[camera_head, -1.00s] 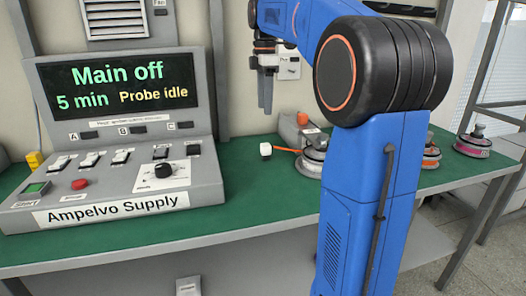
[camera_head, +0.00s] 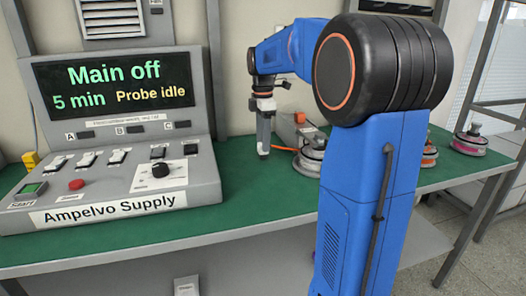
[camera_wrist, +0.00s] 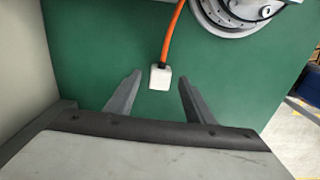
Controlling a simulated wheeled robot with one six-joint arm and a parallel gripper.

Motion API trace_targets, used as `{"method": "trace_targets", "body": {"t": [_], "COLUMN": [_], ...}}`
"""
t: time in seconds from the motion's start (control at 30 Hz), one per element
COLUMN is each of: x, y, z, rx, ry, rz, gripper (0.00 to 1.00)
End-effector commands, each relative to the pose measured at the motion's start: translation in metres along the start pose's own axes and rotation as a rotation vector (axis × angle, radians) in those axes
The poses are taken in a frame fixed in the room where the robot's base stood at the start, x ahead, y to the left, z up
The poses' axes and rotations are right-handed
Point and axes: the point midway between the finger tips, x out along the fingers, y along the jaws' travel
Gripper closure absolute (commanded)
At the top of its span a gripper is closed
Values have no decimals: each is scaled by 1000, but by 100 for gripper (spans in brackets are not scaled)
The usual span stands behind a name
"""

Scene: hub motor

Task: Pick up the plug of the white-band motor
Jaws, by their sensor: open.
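A small white plug (camera_wrist: 160,77) on an orange cable (camera_wrist: 172,35) lies on the green bench top in the wrist view. The cable runs to a round grey motor (camera_wrist: 235,12) at the top, which also shows in the head view (camera_head: 312,155) partly behind my arm. Its band colour is hard to make out. My gripper (camera_wrist: 152,92) is open and empty, with the plug in line with the gap between its fingertips. In the head view my gripper (camera_head: 263,150) points down just above the bench and hides the plug.
The Ampelvo Supply console (camera_head: 110,140) stands at left on the green bench (camera_head: 245,180). A grey box with an orange top (camera_head: 297,128) sits behind the motor. Other motors, orange-banded (camera_head: 430,155) and pink-banded (camera_head: 470,142), stand at right.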

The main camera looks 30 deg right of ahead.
Motion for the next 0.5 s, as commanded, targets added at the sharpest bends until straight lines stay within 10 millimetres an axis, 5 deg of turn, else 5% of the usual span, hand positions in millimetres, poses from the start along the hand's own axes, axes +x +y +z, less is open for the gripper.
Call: {"method": "trace_targets", "body": {"t": [0.2,0.47,0.5], "x": [21,23,23], "y": [0,0,0], "z": [0,0,0], "rx": [0,0,0], "ry": [0,0,0], "rz": [1,1,1], "gripper": [52,52,61]}}
